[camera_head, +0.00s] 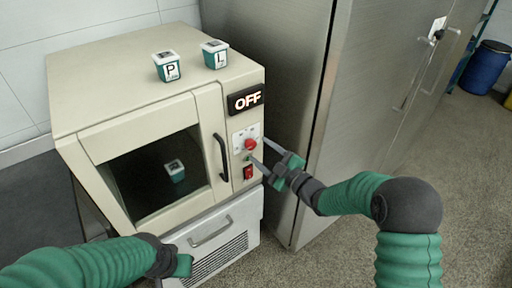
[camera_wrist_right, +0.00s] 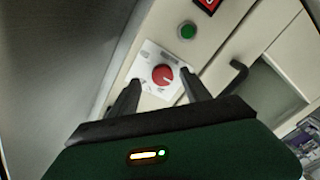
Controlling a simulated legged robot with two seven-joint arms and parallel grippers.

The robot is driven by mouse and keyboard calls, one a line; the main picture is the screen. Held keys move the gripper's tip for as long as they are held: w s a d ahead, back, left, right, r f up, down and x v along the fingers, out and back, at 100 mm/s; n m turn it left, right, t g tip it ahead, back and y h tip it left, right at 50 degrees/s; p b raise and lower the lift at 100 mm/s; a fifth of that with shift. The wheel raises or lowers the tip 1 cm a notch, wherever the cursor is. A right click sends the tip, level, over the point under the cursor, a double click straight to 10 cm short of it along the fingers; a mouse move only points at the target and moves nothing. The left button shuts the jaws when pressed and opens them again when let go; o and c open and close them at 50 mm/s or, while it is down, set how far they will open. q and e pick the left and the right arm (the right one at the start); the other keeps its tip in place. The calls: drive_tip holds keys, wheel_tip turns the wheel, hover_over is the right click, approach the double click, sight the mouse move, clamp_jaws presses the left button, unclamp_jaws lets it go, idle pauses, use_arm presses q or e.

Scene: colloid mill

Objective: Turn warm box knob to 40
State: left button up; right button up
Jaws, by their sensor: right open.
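The warm box (camera_head: 130,90) is a cream cabinet with a dark window, and its display (camera_head: 246,99) reads OFF. Its red round knob (camera_head: 250,144) sits on a white plate below the display. In the right wrist view the knob (camera_wrist_right: 162,75) lies between the two fingers. My right gripper (camera_head: 257,150) is open in front of the panel, its fingers on either side of the knob; I cannot tell whether they touch it. My left gripper (camera_head: 183,266) is low at the front of the box, away from the knob; its fingers are not clear.
A red switch (camera_head: 248,172) and a green button (camera_wrist_right: 187,31) are near the knob. The black door handle (camera_head: 222,157) is to its left. Containers marked P (camera_head: 167,67) and L (camera_head: 215,54) stand on top; another (camera_head: 175,170) is inside. A steel cabinet (camera_head: 340,120) stands close on the right.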

sight(252, 147)
drive_tip(key=x, duration=0.3)
drive_tip(key=shift+s+a+r, duration=0.1)
drive_tip(key=shift+a, duration=0.55)
drive_tip(key=shift+d, duration=0.35)
drive_tip(key=c, duration=0.8)
drive_tip(key=shift+a, duration=0.1)
clamp_jaws()
